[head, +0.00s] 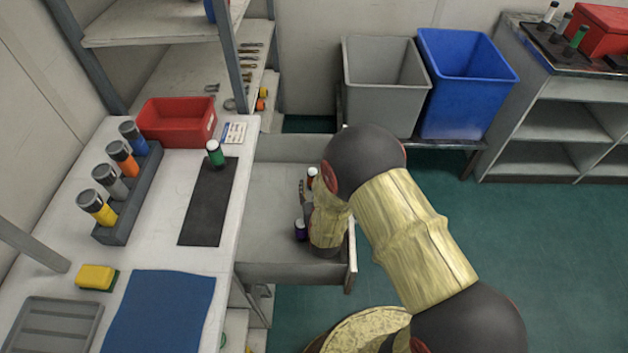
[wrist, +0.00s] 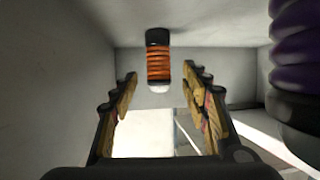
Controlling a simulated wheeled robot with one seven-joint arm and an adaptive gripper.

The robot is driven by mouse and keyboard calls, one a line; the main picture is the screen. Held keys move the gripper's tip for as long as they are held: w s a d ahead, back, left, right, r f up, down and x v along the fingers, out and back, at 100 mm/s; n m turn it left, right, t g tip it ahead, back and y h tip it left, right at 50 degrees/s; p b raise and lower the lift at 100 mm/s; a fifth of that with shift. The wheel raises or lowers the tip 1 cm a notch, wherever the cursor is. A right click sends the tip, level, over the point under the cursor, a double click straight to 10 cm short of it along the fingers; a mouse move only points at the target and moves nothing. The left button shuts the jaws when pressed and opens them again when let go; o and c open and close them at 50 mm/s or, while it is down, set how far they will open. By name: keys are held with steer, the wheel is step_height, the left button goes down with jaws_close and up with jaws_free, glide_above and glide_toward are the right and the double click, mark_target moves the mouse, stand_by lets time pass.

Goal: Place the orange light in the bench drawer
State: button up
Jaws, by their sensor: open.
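An orange ribbed light (wrist: 158,62) with a black end and a white end is in the open bench drawer (head: 270,210). In the head view it shows small (head: 312,174), partly hidden by my arm. My gripper (wrist: 160,78) is inside the drawer with its fingers apart. The light appears between and just beyond the fingertips; I see no finger touching it. A purple ribbed light (wrist: 292,65) is close at the right in the wrist view; in the head view it is beside my gripper (head: 300,230).
A rack (head: 150,185) on the bench holds several lights, one with an orange body (head: 122,158). A green light (head: 214,153) stands at a black mat (head: 205,210). A red bin (head: 178,122), yellow sponge (head: 96,277) and blue cloth (head: 160,312) are on the bench. Drawer walls surround my gripper.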

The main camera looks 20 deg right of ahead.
steer(key=s+a+r+n+g+y, duration=0.1)
steer(key=s+a+r+g+y, duration=0.1)
steer(key=r, duration=0.9)
steer(key=s+a+r+g+y, duration=0.1)
steer(key=r, duration=1)
steer(key=s+d+r+g, duration=0.1)
steer(key=s+r, duration=0.3)
steer(key=s, duration=0.5)
steer(key=s+d+r+g, duration=0.1)
steer(key=s+r, duration=0.3)
steer(key=s, duration=0.5)
steer(key=s+r+n+g, duration=0.1)
steer(key=s+r, duration=0.3)
steer(key=s, duration=0.5)
steer(key=shift+s+d+g, duration=0.35)
steer(key=shift+d+g, duration=0.05)
steer(key=shift+g, duration=0.4)
